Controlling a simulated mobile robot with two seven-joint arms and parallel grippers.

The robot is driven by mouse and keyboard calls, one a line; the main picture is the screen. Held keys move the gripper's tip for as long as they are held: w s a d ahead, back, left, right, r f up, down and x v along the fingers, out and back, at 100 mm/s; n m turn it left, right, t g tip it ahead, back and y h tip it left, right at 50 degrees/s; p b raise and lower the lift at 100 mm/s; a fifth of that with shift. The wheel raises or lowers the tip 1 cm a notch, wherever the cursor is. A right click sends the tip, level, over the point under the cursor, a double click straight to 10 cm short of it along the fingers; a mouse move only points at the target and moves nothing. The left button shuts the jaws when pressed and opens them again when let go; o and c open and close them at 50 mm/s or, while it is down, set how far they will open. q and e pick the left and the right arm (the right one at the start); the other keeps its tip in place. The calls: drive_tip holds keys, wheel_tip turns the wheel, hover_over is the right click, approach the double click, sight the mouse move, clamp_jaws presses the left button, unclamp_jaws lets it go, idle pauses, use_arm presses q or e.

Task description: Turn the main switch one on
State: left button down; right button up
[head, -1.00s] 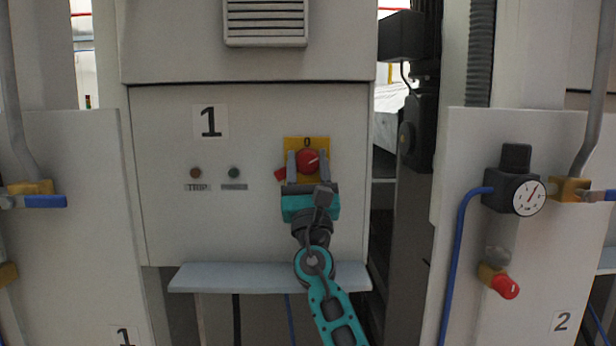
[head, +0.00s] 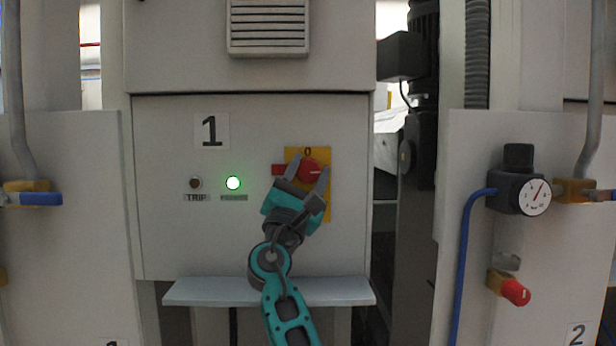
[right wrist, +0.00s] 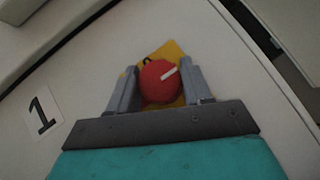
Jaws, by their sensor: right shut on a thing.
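The main switch one is a red rotary knob (head: 308,170) on a yellow plate (head: 324,205), on the cabinet panel marked 1. My right gripper (head: 307,178) has its two fingers on either side of the knob, shut on it, and is tilted to the right. In the right wrist view the red knob (right wrist: 160,82) sits between the grey fingers, with its white mark pointing to the upper right. The green indicator lamp (head: 233,183) is lit. The trip lamp (head: 195,183) is dark. My left gripper is out of view.
A pale ledge (head: 265,291) juts out below the panel. To the right, a panel carries a pressure gauge (head: 534,197), a blue hose (head: 463,250) and a red-capped valve (head: 515,292). A vent (head: 268,28) is above.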

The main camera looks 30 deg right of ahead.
drive_tip(key=o, duration=1)
drive_tip(key=shift+f, duration=0.1)
drive_tip(key=b+v, duration=0.1)
drive_tip(key=v, duration=1.1)
drive_tip(key=shift+s+a+f, duration=0.2)
drive_tip(key=shift+a+f, duration=0.05)
